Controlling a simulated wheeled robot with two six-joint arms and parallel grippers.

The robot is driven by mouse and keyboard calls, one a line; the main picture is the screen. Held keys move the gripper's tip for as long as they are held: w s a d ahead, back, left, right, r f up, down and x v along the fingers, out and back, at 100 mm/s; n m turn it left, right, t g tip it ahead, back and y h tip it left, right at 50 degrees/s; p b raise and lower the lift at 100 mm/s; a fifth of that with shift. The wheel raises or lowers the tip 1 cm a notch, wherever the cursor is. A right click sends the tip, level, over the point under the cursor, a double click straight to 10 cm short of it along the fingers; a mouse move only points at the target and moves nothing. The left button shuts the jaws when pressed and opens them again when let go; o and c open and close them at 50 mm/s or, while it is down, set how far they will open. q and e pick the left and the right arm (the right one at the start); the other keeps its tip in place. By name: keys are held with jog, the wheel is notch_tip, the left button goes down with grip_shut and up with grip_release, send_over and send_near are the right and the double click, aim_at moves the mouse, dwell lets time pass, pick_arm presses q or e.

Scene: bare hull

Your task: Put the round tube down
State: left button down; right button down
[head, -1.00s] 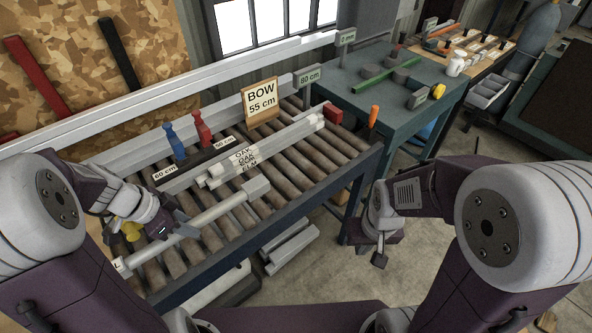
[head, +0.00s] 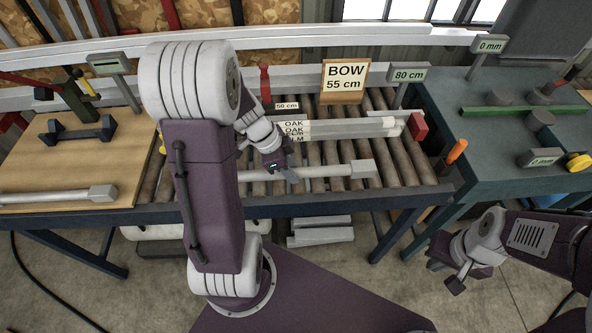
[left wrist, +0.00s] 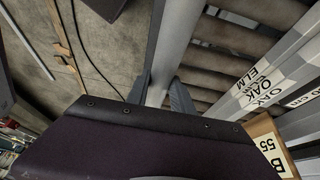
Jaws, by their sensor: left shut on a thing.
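The round tube (head: 328,171) is a long pale grey bar with a thicker block at its right end. It lies level along the front part of the roller table (head: 400,195) in the head view; whether it touches the rollers I cannot tell. My left gripper (head: 285,172) is shut on the round tube left of that end. In the left wrist view the tube (left wrist: 177,40) runs between the two fingers (left wrist: 160,95). My left arm hides part of the tube's left side. My right gripper (head: 452,278) hangs low at the right, away from the tube; its jaws are unclear.
Labelled pale bars (head: 350,128) lie on the rollers behind the tube, near a BOW 55 cm sign (head: 345,80). A red block (head: 417,126) is at their right end. A wooden bench (head: 40,165) at the left holds a similar bar (head: 60,197). A green-grey table (head: 500,150) stands right.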

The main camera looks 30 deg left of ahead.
pick_arm(q)
jog(key=w+f, duration=0.1)
jog(key=w+a+f, duration=0.1)
jog(key=w, duration=0.1)
jog(key=w+a+f, duration=0.1)
jog(key=w, duration=0.1)
jog(key=shift+p, duration=0.4)
jog(key=shift+w+f, duration=0.1)
jog(key=shift+f, duration=0.05)
notch_tip(320, 180, down, 4)
jog(key=shift+r, duration=0.1)
jog(key=shift+a, duration=0.1)
jog(key=shift+f+b, duration=0.2)
jog(key=shift+b, duration=0.1)
jog(key=shift+f, duration=0.15)
jog(key=c, duration=1.1)
grip_release()
jog(key=shift+r, duration=0.2)
